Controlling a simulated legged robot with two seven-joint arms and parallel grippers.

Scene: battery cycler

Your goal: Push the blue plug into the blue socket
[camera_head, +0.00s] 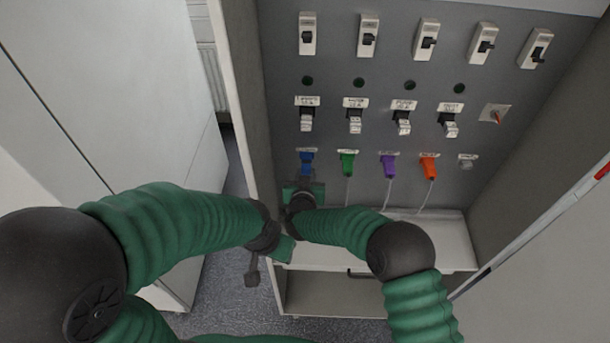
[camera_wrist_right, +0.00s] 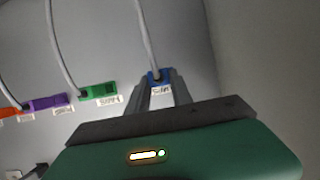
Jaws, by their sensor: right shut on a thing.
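The blue plug (camera_head: 307,160) is at the left end of the row of coloured plugs on the grey panel, at its labelled socket. It also shows in the right wrist view (camera_wrist_right: 158,76), with a grey cable running from it. My right gripper (camera_head: 305,176) is directly below it in the head view, with its fingers shut on the plug. The socket opening is hidden, so how deep the plug sits cannot be told. My left gripper (camera_head: 252,274) hangs lower left, away from the panel; its jaw opening is unclear.
Green (camera_head: 348,162), purple (camera_head: 389,165) and orange (camera_head: 429,167) plugs with hanging cables are to the right of the blue one. Switches (camera_head: 307,35) and breakers line the panel above. A white shelf (camera_head: 440,230) is below, and the cabinet side wall (camera_head: 250,110) is close on the left.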

